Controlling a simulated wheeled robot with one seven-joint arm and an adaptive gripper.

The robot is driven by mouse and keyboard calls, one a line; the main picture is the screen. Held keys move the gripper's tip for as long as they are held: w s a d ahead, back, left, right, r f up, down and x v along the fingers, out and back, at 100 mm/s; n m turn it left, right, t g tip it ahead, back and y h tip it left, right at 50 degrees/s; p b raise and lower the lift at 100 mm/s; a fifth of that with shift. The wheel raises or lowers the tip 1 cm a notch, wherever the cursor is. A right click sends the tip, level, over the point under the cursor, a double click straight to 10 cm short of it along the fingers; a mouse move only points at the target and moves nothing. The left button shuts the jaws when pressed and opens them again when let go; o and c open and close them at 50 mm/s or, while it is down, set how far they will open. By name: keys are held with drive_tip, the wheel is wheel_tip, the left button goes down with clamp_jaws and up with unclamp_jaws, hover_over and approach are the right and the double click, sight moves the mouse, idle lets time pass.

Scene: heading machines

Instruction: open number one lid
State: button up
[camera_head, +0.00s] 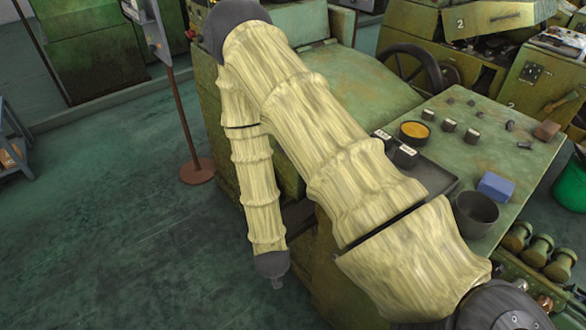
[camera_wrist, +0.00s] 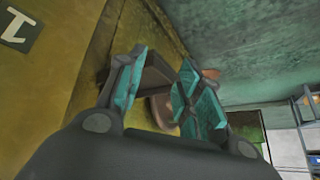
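In the wrist view my gripper (camera_wrist: 160,72) is open, with its teal-padded fingers spread apart. A dark grey bar or bracket (camera_wrist: 157,80) shows between the fingers; I cannot tell whether they touch it. A yellow-green machine surface (camera_wrist: 75,60) fills the left side and bears a dark plate marked 1 (camera_wrist: 22,31). In the head view my cream-sleeved arm crosses the green machine and covers much of it. A flat green panel (camera_head: 350,85) shows behind the arm; I cannot tell whether it is the number one lid. My fingers cannot be made out there.
A bench top (camera_head: 480,140) at right holds a blue block (camera_head: 496,187), a dark bowl (camera_head: 476,213), an orange-filled bowl (camera_head: 414,132) and several small parts. A dark handwheel (camera_head: 410,68) stands behind. A pole stand (camera_head: 186,120) is at left. Floor (camera_head: 130,240) at lower left is clear.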

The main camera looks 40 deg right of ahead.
drive_tip(key=w+d+r+m+t+h+b, duration=0.1)
drive_tip(key=w+d+r+m+h+b, duration=0.25)
drive_tip(key=w+r+m+b, duration=0.35)
drive_tip(key=w+d+r+m+t+h+b, duration=0.1)
drive_tip(key=w+d+r+m+h+b, duration=0.1)
drive_tip(key=w+m+h, duration=0.5)
wheel_tip(320, 180, up, 12)
drive_tip(key=w+d+m+g+h+b, duration=0.1)
drive_tip(key=d+m+g+h+b, duration=0.1)
drive_tip(key=m+g+b, duration=0.85)
drive_tip(key=d+t+p, duration=0.1)
drive_tip(key=d, duration=0.2)
drive_tip(key=d+f+m+t+p, duration=0.1)
drive_tip(key=d, duration=0.2)
drive_tip(key=w+d+f+m+t+p, duration=0.1)
drive_tip(key=d+t, duration=0.1)
drive_tip(key=d, duration=0.1)
drive_tip(key=shift+d+y, duration=0.25)
drive_tip(key=shift+d, duration=0.05)
drive_tip(key=shift+s, duration=0.1)
clamp_jaws()
